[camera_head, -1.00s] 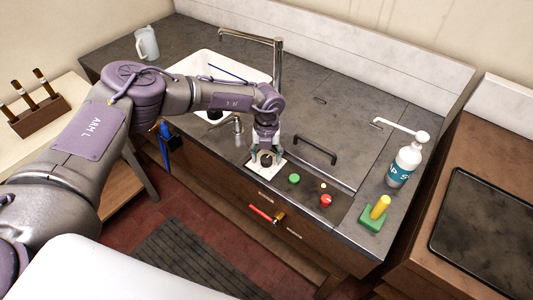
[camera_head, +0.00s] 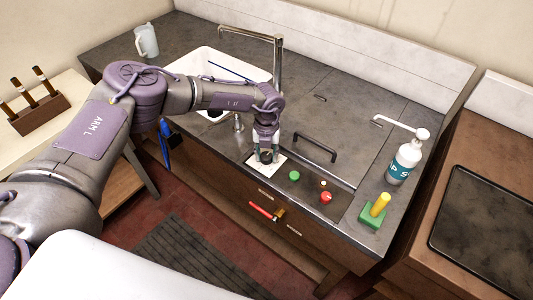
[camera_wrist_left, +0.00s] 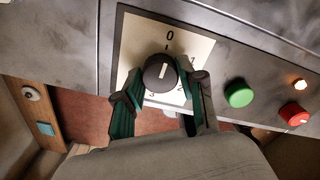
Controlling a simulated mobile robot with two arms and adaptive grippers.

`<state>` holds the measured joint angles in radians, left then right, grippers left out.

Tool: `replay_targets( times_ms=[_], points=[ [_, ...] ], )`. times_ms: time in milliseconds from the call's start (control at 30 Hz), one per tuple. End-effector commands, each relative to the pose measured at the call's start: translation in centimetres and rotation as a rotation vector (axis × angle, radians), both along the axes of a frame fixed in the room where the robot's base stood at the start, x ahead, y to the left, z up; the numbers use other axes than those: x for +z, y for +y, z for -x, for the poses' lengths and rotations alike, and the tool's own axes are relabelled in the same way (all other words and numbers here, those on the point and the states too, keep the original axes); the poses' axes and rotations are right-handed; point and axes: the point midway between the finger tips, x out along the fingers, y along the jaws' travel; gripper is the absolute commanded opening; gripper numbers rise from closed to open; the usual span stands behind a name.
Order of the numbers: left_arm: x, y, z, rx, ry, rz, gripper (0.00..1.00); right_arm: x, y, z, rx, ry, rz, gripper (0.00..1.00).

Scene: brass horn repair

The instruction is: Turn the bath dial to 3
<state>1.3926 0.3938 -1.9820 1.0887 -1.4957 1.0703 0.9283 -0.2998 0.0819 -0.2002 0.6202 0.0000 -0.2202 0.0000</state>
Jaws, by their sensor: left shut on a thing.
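The bath dial (camera_wrist_left: 158,75) is a round dark knob with a white pointer line, seen in the left wrist view. The line points up, close to the 0 mark. Its white plate (camera_wrist_left: 140,34) carries 0 at the top, 1 at the right, 2 at the lower right and 3 at the bottom. My left gripper (camera_head: 266,154) reaches down over the dial in the head view. Its green-sided fingers (camera_wrist_left: 163,84) stand on either side of the knob and are shut on it. They partly cover the plate's sides. My right gripper is in neither view.
A green button (camera_head: 294,176) and a red button (camera_head: 326,197) sit right of the plate. A black handle (camera_head: 315,148) rises behind them. The sink (camera_head: 196,66), tap (camera_head: 279,62) and soap bottle (camera_head: 404,162) stand on the counter.

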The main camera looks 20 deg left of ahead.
Motion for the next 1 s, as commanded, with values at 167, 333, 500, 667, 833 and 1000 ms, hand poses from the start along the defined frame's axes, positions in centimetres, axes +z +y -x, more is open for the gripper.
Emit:
replay_targets(
  times_ms=[167,333,500,667,833,1000],
  points=[
    [-0.2,0.0,0.0,-0.071,0.000,0.000,0.05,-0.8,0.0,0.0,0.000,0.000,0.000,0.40],
    [-0.3,0.0,0.0,-0.194,0.000,0.001,0.05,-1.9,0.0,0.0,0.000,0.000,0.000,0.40],
    [-0.4,0.0,0.0,-0.351,-0.001,0.002,0.05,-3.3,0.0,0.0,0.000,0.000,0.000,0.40],
    [-0.4,0.0,0.0,-0.504,-0.001,0.002,0.05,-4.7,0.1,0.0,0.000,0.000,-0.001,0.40],
    [-0.4,0.1,0.0,-0.664,-0.001,0.001,0.05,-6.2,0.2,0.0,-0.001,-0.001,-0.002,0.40],
    [-0.4,0.0,-0.1,-0.826,-0.002,0.000,0.05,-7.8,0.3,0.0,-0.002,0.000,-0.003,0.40]
  ],
)
